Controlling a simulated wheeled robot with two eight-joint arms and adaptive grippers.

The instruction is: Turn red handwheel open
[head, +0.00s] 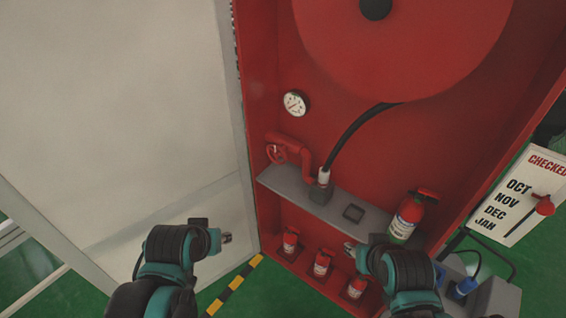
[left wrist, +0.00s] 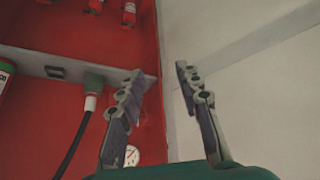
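The red handwheel (head: 277,153) sits on the end of a red pipe (head: 303,152) inside the open red cabinet, above a grey shelf. In the head view my left gripper (head: 227,238) is below and left of the handwheel, apart from it, in front of the white door. The left wrist view shows its two fingers (left wrist: 157,85) spread with nothing between them. The handwheel cannot be made out in that view. My right gripper (head: 349,247) is below the shelf, in front of the cabinet, apart from the handwheel. Its fingers are too small to read.
The grey shelf (head: 275,181) carries a hose fitting and a large extinguisher (head: 407,217). Several small extinguishers (head: 323,262) stand below. A gauge (head: 295,104) and hose reel (head: 410,50) are above. The white door (head: 120,110) stands open on the left.

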